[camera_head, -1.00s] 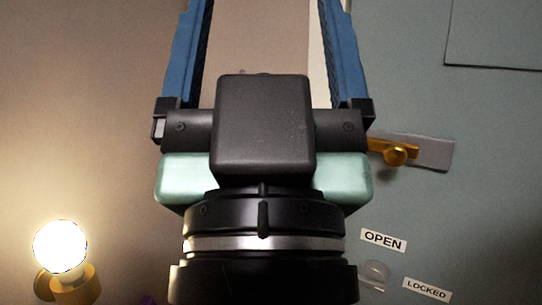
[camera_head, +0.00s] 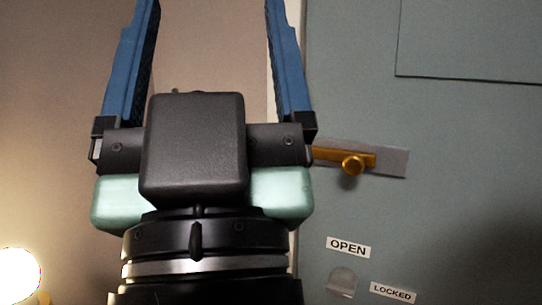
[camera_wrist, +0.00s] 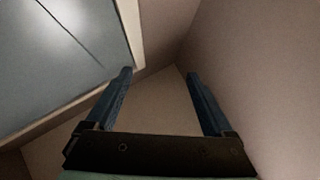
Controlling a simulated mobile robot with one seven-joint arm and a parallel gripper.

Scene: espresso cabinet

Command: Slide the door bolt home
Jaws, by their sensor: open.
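The door bolt (camera_head: 335,155) is a brass bar with a round knob (camera_head: 353,165) on a grey plate (camera_head: 392,161), fixed to the grey-green door (camera_head: 440,200). My gripper (camera_head: 208,8) is in front of the wall and the door's left edge, to the left of the bolt and higher in the head view. Its blue fingers are wide apart with nothing between them. The gripper body hides the left end of the bolt. In the wrist view my gripper (camera_wrist: 158,75) is also open and empty, and the bolt does not show there.
An OPEN label (camera_head: 348,247), a LOCKED label (camera_head: 392,293) and a small rounded fitting (camera_head: 341,281) are on the door below the bolt. A lit bulb lamp (camera_head: 18,275) is at the lower left. In the wrist view, a wall (camera_wrist: 260,70) is on the right.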

